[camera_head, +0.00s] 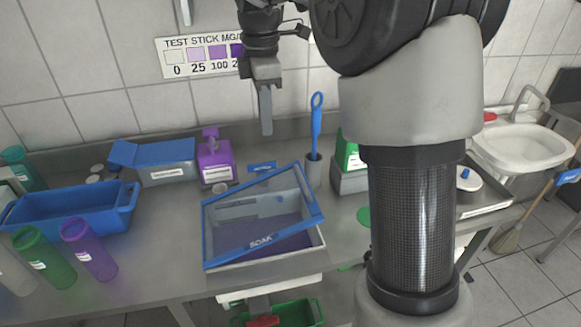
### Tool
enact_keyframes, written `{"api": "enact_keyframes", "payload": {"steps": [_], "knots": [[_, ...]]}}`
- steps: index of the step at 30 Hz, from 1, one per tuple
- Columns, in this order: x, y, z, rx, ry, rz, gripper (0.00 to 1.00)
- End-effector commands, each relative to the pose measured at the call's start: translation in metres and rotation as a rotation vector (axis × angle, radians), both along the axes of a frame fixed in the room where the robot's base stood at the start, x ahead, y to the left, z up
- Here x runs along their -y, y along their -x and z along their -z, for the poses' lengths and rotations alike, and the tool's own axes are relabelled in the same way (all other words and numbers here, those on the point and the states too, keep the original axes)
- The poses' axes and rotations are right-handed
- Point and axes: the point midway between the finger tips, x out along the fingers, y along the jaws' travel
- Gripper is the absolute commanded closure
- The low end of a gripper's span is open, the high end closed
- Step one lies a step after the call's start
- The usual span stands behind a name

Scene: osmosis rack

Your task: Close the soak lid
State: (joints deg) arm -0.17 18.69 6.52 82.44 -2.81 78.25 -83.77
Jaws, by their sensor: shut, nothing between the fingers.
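The soak box (290,246) stands on the steel bench in the middle of the head view. Its blue-framed clear lid (314,195) is tilted up over it, and purple shows in the box beneath. "SOAK" can be read near the front edge. My gripper (266,130) hangs in the air near the tiled wall, higher in the picture than the lid and apart from it. Its fingers are together, pointing down, with nothing held.
A blue tub (75,212) and green and purple bottles stand at the left. A purple dispenser (215,160) and a blue-lidded box (158,160) stand behind. A blue brush (316,125) stands in a holder behind the soak box. My column hides part of the bench's right side.

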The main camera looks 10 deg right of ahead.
Motion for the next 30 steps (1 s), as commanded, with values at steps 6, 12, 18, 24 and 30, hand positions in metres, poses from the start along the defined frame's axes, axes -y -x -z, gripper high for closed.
{"api": "enact_keyframes", "payload": {"steps": [6,12,18,24,30], "knots": [[0.057,0.004,0.003,-0.015,0.13,0.012,1.0],[0.061,0.005,0.036,-0.018,0.128,0.013,1.0],[0.066,0.004,0.079,-0.018,0.127,0.013,1.0],[0.071,0.004,0.114,-0.016,0.127,0.012,1.0],[0.073,0.004,0.132,-0.013,0.126,0.013,1.0]]}}
